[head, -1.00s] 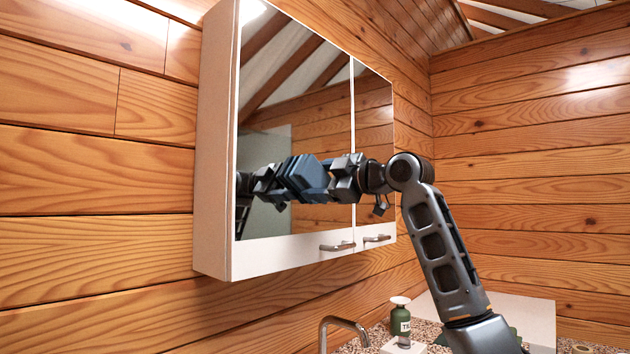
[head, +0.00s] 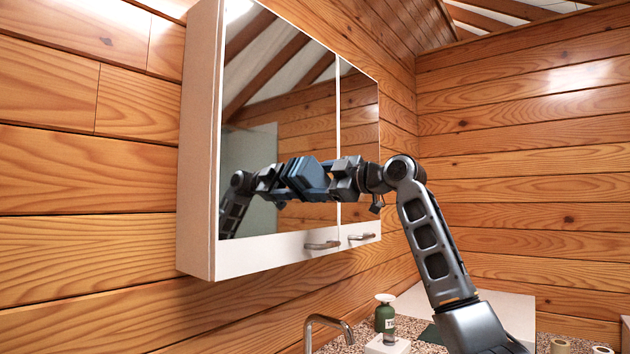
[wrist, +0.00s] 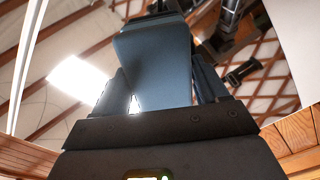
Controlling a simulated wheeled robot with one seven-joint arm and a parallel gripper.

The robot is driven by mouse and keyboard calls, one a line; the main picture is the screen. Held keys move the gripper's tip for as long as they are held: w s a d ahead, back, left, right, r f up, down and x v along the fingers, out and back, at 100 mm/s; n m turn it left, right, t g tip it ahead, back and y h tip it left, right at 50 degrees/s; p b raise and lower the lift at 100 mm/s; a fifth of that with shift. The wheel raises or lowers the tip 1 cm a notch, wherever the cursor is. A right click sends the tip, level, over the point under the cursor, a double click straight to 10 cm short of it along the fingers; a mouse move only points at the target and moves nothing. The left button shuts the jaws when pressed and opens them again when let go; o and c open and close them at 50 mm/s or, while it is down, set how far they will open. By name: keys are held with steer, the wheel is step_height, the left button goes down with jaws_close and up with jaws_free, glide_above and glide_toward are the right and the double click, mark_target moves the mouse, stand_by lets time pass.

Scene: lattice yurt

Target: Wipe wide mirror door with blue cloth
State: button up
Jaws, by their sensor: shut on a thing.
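The wide mirror door (head: 290,120) is the left, larger door of the white wall cabinet, and it is shut. My gripper (head: 330,178) is shut on the blue cloth (head: 317,176), a thick folded pad. It reaches in from the right, in front of the lower right part of the wide door. The cloth is at or very close to the glass; I cannot tell whether it touches. Its reflection lies just to its left. In the wrist view, the cloth (wrist: 155,70) sits between both fingers, with mirrored roof and lattice behind.
The narrow mirror door (head: 359,120) is right of the wide one. Bar handles (head: 322,245) stick out along the bottom. Below are a tap (head: 328,323), a green bottle (head: 384,316) and a speckled counter. A plank wall stands at the right.

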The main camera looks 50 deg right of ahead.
mark_target(280, 179)
steer(key=shift+d, duration=0.25)
steer(key=shift+w+r, duration=0.1)
steer(key=shift+a, duration=0.15)
steer(key=shift+s+a+b, duration=0.15)
steer(key=shift+a+b, duration=0.1)
steer(key=shift+a, duration=1.3)
steer(key=shift+s+a+b, duration=0.15)
steer(key=shift+a+b, duration=0.1)
steer(key=shift+a, duration=1.3)
steer(key=shift+w+a, duration=0.1)
steer(key=shift+a, duration=3.05)
steer(key=s, duration=0.6)
steer(key=shift+s+d+b, duration=0.15)
steer(key=shift+s+b, duration=0.05)
steer(key=shift+b, duration=0.1)
